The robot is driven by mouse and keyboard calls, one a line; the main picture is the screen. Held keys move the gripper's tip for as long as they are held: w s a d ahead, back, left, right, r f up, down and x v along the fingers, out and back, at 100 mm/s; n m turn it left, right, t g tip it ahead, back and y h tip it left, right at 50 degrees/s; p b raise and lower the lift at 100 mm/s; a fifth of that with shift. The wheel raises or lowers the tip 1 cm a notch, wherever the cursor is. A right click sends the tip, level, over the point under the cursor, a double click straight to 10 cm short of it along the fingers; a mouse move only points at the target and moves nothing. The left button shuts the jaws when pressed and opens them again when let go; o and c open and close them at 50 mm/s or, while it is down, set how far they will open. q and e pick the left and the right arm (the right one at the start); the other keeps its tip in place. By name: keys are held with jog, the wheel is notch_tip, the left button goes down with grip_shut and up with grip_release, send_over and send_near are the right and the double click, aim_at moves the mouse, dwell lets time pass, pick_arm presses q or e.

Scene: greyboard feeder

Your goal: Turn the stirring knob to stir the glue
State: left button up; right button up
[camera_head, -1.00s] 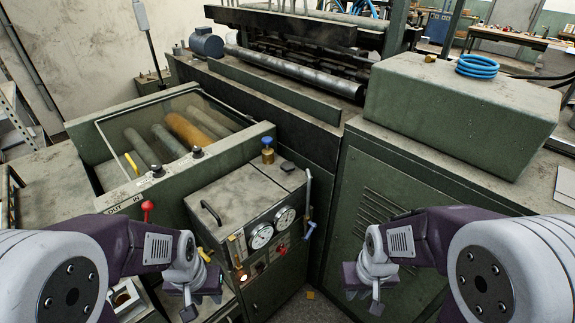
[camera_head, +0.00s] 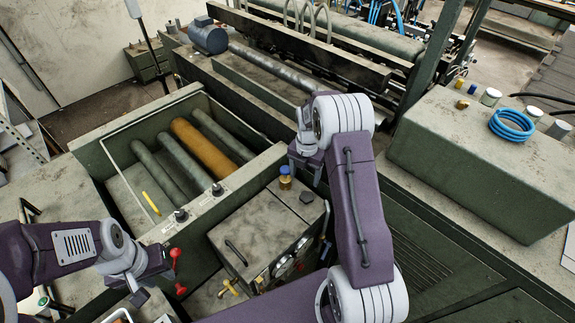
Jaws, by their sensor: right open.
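A small knob with a blue top and brass-coloured body (camera_head: 285,178) stands on top of the green cabinet (camera_head: 262,225). Two black knobs, one near (camera_head: 181,215) and one farther (camera_head: 217,189), sit on the front rim of the roller trough. I cannot tell from the picture which is the stirring knob. My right gripper (camera_head: 304,165) is open, above and slightly right of the blue-topped knob, apparently not touching it. My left gripper (camera_head: 148,284) hangs low at the left, beside a red-knobbed lever (camera_head: 176,254); its jaw state is unclear.
The trough (camera_head: 118,142) holds several grey rollers and an orange roller (camera_head: 205,150). A black handle (camera_head: 236,253) rises from the cabinet top. A green housing (camera_head: 470,165) with a blue coil (camera_head: 512,125) stands at right. My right arm partly hides the cabinet's right side.

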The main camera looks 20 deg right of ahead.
jog(key=s+d+r, duration=0.1)
jog(key=s, duration=0.2)
jog(key=p, duration=0.2)
send_over(308, 195)
jog(key=f, duration=0.5)
jog(key=shift+w+a, duration=0.1)
jog(key=shift+a, duration=0.2)
jog(key=f, duration=0.2)
jog(key=f+p, duration=0.1)
jog(key=shift+d+f, duration=0.25)
jog(key=shift+f, duration=0.05)
jog(key=shift+s+f, duration=0.15)
jog(key=shift+s, duration=0.15)
jog(key=shift+a, duration=0.1)
jog(key=shift+w+f, duration=0.1)
jog(key=shift+w, duration=0.1)
jog(key=shift+c, duration=1.2)
jog(key=c, duration=1.1)
pick_arm(q)
jog(key=r, duration=0.1)
jog(key=s+r, duration=0.1)
jog(key=r, duration=0.2)
jog(key=shift+s+d+r, duration=0.15)
jog(key=shift+s+r, duration=0.1)
jog(key=shift+s, duration=0.05)
jog(key=shift+f, duration=0.2)
pick_arm(e)
jog(key=shift+m, duration=0.3)
